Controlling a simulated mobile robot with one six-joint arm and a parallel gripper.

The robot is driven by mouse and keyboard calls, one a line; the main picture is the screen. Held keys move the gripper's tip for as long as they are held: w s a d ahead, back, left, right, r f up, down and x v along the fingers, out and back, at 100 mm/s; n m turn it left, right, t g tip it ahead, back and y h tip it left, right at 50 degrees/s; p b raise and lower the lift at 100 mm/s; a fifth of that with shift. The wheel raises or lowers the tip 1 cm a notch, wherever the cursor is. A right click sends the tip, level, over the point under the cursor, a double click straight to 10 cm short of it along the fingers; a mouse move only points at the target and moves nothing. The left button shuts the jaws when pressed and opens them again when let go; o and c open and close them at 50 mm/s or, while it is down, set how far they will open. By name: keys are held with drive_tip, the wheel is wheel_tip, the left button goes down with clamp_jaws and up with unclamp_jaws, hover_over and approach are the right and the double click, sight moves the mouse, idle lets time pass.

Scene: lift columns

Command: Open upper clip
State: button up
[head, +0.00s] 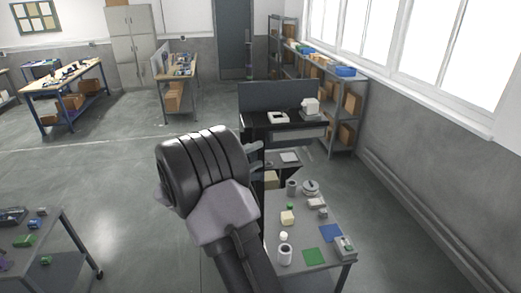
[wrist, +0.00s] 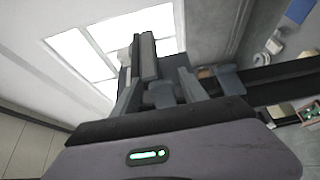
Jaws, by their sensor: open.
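My gripper (head: 256,155) shows in the head view at the end of my arm, its fingers pointing right beside a dark upright post (head: 258,183). In the wrist view my gripper (wrist: 195,90) is open, with its two grey fingers apart. A grey block-like part (wrist: 187,84) shows between or just behind the fingers; I cannot tell whether it is the upper clip or whether a finger touches it. Dark parallel bars (wrist: 285,72) run from the fingers to the right edge. My arm hides part of the post in the head view.
A grey table (head: 305,233) with cups, small boxes and green and blue mats stands right of my arm. A black bench (head: 285,130) stands behind it. Another table (head: 62,243) is at the lower left. The floor between is clear. A windowed wall (head: 440,135) bounds the right.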

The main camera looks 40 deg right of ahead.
drive_tip(key=d, duration=0.2)
drive_tip(key=shift+d, duration=0.4)
drive_tip(key=shift+s+a, duration=0.1)
drive_tip(key=shift+a, duration=0.1)
drive_tip(key=shift+d, duration=0.15)
clamp_jaws()
drive_tip(key=m+g, duration=0.1)
drive_tip(key=a+m+g+p, duration=0.1)
drive_tip(key=g, duration=0.1)
drive_tip(key=m+g+y, duration=0.1)
drive_tip(key=g, duration=0.1)
drive_tip(key=shift+a+r+p, duration=0.2)
drive_tip(key=shift+a+p, duration=0.1)
drive_tip(key=shift+a+m+g+y+p, duration=0.15)
drive_tip(key=shift+m+g+y+p, duration=0.15)
drive_tip(key=shift+m+g+p, duration=0.25)
drive_tip(key=shift+a+f+m+g, duration=0.1)
drive_tip(key=shift+f+m+g, duration=0.15)
drive_tip(key=shift+g, duration=0.2)
